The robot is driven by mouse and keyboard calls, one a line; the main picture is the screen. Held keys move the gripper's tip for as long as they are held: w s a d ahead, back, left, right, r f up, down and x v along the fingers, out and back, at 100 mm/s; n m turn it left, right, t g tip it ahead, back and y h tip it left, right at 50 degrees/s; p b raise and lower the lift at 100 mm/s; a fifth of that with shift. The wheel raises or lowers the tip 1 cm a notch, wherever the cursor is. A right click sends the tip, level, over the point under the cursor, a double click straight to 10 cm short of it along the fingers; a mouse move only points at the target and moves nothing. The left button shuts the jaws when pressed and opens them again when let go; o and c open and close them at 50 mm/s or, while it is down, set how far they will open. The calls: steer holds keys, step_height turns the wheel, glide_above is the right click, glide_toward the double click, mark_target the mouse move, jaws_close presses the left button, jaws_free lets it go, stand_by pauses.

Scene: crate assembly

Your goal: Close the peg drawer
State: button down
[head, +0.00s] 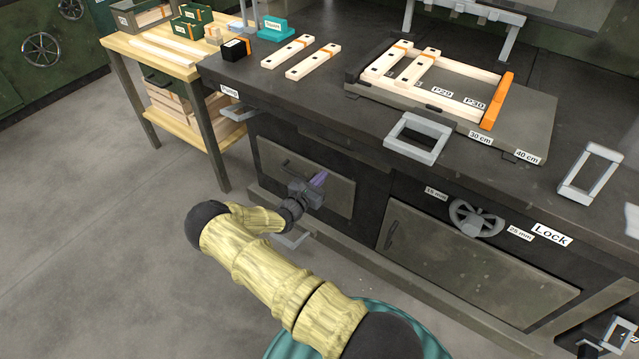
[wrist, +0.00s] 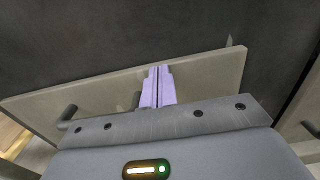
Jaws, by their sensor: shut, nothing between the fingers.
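No label in view names the peg drawer. A grey-beige front panel with a dark bar handle (head: 304,175) is set low in the left part of the dark workbench. My gripper (head: 319,179) is in front of this panel, with its lavender fingers pointing toward it. In the wrist view the shut fingers (wrist: 157,87) overlap the panel (wrist: 207,75), and nothing shows between them. I cannot tell whether the fingertips touch it. The handle's left end (wrist: 68,114) shows left of the fingers, and the gripper body hides the panel's lower part.
A second panel (head: 470,265) with a handle is on the right of the bench front, below a handwheel (head: 476,218). A crate frame of wooden slats (head: 440,97) lies on the bench top. A wooden side table (head: 150,55) stands at the left. Floor at left is clear.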

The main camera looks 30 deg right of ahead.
steer(key=shift+w+d+r, duration=0.2)
steer(key=shift+d, duration=0.15)
steer(key=p+v, duration=0.4)
steer(key=v, duration=1)
steer(key=shift+s+a, duration=0.25)
steer(key=shift+a, duration=0.05)
steer(key=shift+f, duration=0.15)
